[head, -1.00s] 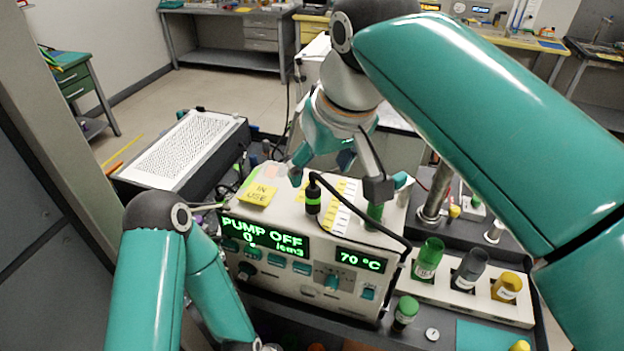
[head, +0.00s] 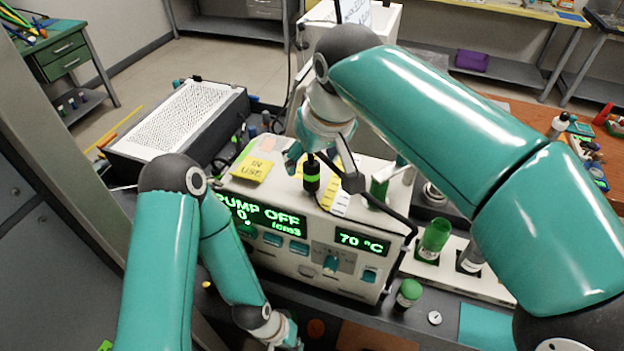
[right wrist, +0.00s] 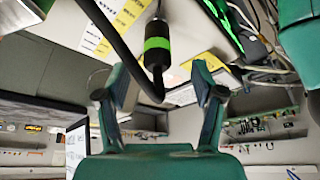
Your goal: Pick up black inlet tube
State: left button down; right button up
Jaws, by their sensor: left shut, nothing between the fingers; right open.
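The black inlet tube (head: 311,181) has a dark plug end with a bright green band. It stands at the top of the white pump box (head: 322,262), and its black hose bends to the right. My right gripper (head: 322,172) is open around or just beside the plug in the head view. In the right wrist view, the plug (right wrist: 157,50) shows between the two spread fingertips, and I cannot tell whether they touch it. My left gripper (head: 288,335) is low at the bottom edge of the head view, shut and empty, partly cut off.
A yellow "IN USE" note (head: 252,169) lies on the box top. A green vial (head: 433,240) and a grey vial (head: 470,259) stand in a white rack at right. A green-capped bottle (head: 408,293) stands in front.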

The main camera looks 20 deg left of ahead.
aim_at(312, 163)
jog(key=b+x, duration=0.3)
jog(key=x, duration=0.1)
jog(key=shift+w+f, duration=0.2)
jog(key=shift+f, duration=0.2)
jog(key=shift+w+a+f, duration=0.1)
jog(key=shift+w+f, duration=0.1)
jog(key=shift+f, duration=0.05)
pick_arm(q)
notch_tip(312, 163, down, 3)
jog(key=shift+f, duration=0.1)
pick_arm(e)
jog(key=shift+r, duration=0.1)
jog(key=shift+s, duration=0.1)
jog(key=shift+c, duration=0.2)
